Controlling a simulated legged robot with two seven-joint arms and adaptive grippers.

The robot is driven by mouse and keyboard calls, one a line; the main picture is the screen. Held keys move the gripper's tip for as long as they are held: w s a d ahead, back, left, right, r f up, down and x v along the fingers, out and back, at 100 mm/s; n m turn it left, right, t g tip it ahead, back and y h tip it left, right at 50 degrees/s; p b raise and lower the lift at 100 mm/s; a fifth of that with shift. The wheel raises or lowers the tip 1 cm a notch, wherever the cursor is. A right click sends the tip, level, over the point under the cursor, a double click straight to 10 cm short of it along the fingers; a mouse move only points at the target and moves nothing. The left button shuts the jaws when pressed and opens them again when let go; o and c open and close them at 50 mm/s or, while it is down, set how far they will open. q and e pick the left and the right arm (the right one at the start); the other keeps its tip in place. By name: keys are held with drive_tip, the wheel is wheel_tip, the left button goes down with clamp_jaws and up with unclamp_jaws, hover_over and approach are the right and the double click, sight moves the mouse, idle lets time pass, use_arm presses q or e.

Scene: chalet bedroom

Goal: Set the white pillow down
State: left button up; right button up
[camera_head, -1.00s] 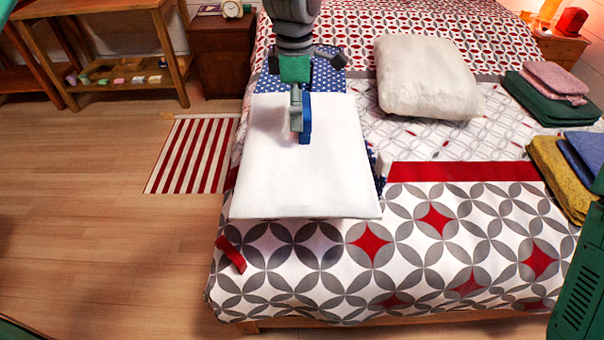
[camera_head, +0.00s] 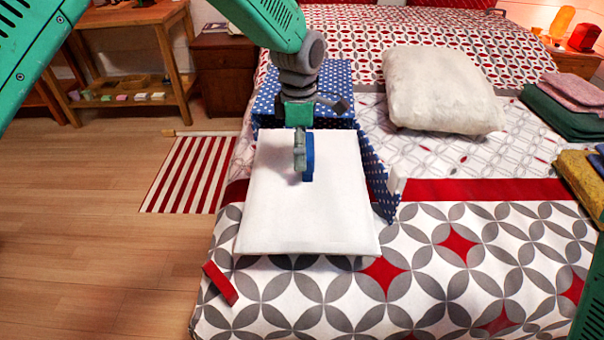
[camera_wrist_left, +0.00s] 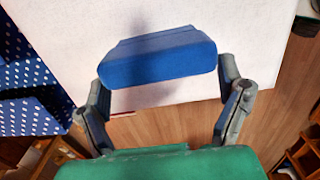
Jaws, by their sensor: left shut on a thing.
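The white pillow (camera_head: 440,90) lies flat on the bed, right of and apart from my left gripper. My left gripper (camera_head: 304,162) is shut on an upright blue handle (camera_head: 309,158) on a flat white panel (camera_head: 268,222). In the left wrist view the blue handle (camera_wrist_left: 158,58) sits between the two fingers, with the white panel (camera_wrist_left: 75,22) behind it. The panel is over the near left part of the bed and hides part of a blue dotted box (camera_head: 340,78). Whether the panel touches the box is unclear. My right gripper is not in view.
The bed (camera_head: 460,235) has clear patterned cover in front of the pillow. Folded green and pink cloths (camera_head: 565,105) and yellow and blue cloths (camera_head: 580,175) lie at its right edge. A red strip (camera_head: 220,283) is near the front left. A striped rug (camera_head: 185,175) lies on the floor.

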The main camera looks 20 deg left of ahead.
use_arm(q)
drive_tip(key=f, duration=0.2)
drive_tip(key=a+f+b, duration=0.1)
drive_tip(key=f, duration=0.2)
drive_tip(key=shift+a+f, duration=0.1)
drive_tip(key=shift+f, duration=0.05)
drive_tip(key=shift+d, duration=0.2)
drive_tip(key=o, duration=1.5)
drive_tip(key=shift+d, duration=0.25)
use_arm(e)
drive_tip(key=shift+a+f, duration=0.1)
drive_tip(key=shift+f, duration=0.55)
use_arm(q)
drive_tip(key=shift+r, duration=0.4)
wheel_tip(320, 180, up, 11)
drive_tip(key=p, duration=0.3)
drive_tip(key=shift+a+r, duration=0.2)
drive_tip(key=shift+a, duration=0.1)
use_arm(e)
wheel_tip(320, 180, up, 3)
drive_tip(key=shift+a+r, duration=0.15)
